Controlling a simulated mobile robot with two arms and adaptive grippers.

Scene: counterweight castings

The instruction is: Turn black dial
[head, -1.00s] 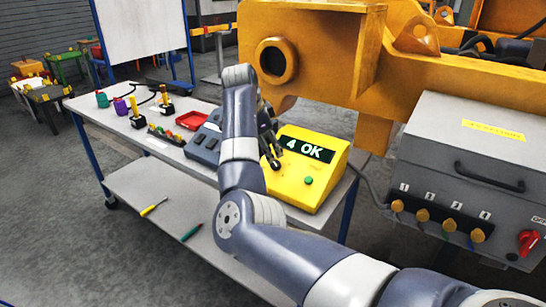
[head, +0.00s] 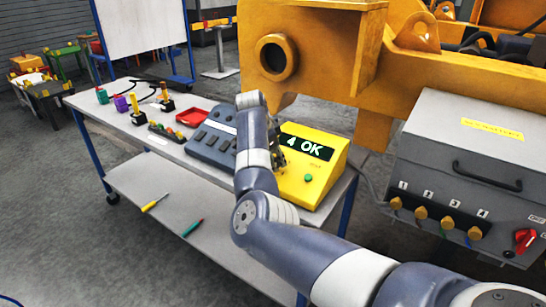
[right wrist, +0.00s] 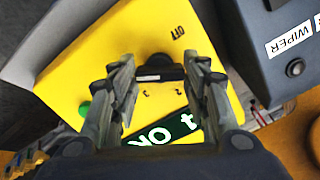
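The yellow box (head: 318,183) on the workbench has a display reading "4 OK" and a green button. The black dial (right wrist: 159,66) shows in the right wrist view on the box's yellow face, near the "OFF" mark and printed digits. In the head view the dial is hidden behind my right arm. My right gripper (head: 280,150) is at the box's left part, close to its face. In the right wrist view its fingers (right wrist: 160,75) are apart, one on each side of the dial; I cannot tell whether they touch it. My left gripper is not in view.
A grey-blue switch box (head: 212,145) stands just left of the yellow box; a "WIPER" label (right wrist: 291,40) shows in the wrist view. A red tray (head: 193,117) is farther left on the bench. An orange casting (head: 315,60) rises behind. A grey cabinet (head: 462,150) stands right.

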